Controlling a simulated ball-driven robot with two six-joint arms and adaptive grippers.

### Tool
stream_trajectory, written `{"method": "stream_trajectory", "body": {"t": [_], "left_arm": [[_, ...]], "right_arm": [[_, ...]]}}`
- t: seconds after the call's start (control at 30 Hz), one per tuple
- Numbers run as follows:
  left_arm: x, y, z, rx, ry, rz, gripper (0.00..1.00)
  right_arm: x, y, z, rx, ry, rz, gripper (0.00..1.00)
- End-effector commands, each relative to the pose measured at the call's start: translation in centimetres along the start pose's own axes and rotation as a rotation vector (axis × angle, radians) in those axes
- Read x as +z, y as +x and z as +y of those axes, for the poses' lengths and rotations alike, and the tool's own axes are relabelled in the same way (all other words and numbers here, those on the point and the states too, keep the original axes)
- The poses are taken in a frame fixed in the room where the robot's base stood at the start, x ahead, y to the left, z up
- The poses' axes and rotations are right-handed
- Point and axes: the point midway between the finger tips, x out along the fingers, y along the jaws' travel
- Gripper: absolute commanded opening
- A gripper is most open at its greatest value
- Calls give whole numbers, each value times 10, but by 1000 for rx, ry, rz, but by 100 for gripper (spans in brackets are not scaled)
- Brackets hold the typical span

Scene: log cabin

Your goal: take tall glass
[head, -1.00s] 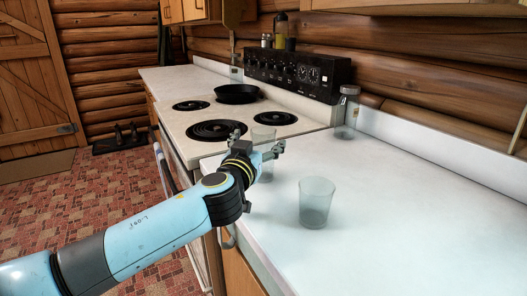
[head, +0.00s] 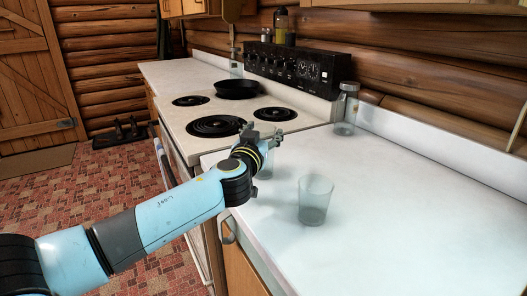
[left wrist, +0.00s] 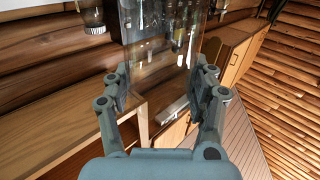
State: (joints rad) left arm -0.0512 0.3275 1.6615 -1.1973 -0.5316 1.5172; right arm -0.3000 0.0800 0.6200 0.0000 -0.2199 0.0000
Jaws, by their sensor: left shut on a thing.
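The tall glass (head: 266,168) is clear and stands out only faintly in the head view, near the left edge of the white counter by the stove. My left gripper (head: 262,134) covers much of it. In the left wrist view a see-through glass wall (left wrist: 160,40) fills the space between the two fingers (left wrist: 160,90), which are shut on it. I cannot tell whether its base touches the counter. My right gripper is not in view.
A wider clear tumbler (head: 315,200) stands on the counter to the right of my left gripper. A lidded jar (head: 346,108) stands at the back by the stove. A black pan (head: 237,89) sits on the stove (head: 170,118). The counter's right side (head: 430,215) is clear.

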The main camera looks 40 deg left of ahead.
Motion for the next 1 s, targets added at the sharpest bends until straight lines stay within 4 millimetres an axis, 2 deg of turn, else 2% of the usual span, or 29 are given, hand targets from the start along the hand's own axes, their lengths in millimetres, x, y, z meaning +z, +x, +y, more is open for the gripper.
{"method": "stream_trajectory", "body": {"t": [0.07, 0.37, 0.57, 0.67, 1.0], "left_arm": [[0, 0, 0, 0, 0, 0, 16], [-4, 0, 0, 0, 1, 2, 16], [-25, 0, 0, 2, 0, 4, 16], [-46, 0, 0, 2, -1, 7, 16], [-87, -63, 49, 0, -9, 0, 16]], "right_arm": [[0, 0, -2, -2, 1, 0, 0], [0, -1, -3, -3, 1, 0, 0], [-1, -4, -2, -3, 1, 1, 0], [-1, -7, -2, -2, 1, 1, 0], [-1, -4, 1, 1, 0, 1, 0]]}}
